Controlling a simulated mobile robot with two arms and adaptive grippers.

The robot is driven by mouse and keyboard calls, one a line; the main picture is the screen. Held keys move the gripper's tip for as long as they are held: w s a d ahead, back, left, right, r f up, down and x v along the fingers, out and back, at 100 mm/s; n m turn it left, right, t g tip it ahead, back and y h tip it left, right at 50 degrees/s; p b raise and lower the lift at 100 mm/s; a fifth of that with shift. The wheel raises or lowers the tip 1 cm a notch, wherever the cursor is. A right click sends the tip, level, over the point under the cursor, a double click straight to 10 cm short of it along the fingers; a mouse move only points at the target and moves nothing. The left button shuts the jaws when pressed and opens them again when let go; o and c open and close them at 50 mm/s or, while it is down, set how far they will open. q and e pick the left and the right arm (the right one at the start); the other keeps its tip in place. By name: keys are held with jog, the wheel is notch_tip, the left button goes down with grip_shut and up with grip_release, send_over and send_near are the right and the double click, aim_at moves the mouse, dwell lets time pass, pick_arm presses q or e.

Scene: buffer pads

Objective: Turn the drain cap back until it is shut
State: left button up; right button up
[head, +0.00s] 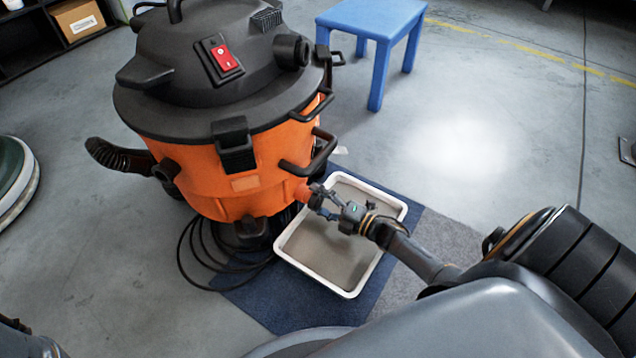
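A white-rimmed tray (349,293) with grey-brown contents lies under the cap and gripper. Only a bit of my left arm shows at the lower left corner; its gripper is out of view.
The tray rests on a blue mat (262,303). A black cable (190,262) coils left of it. A black hose (112,154) sticks out at the drum's left. A blue stool (372,18) stands behind.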

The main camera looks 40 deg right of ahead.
jog(key=v, duration=1.2)
dwell(0.5)
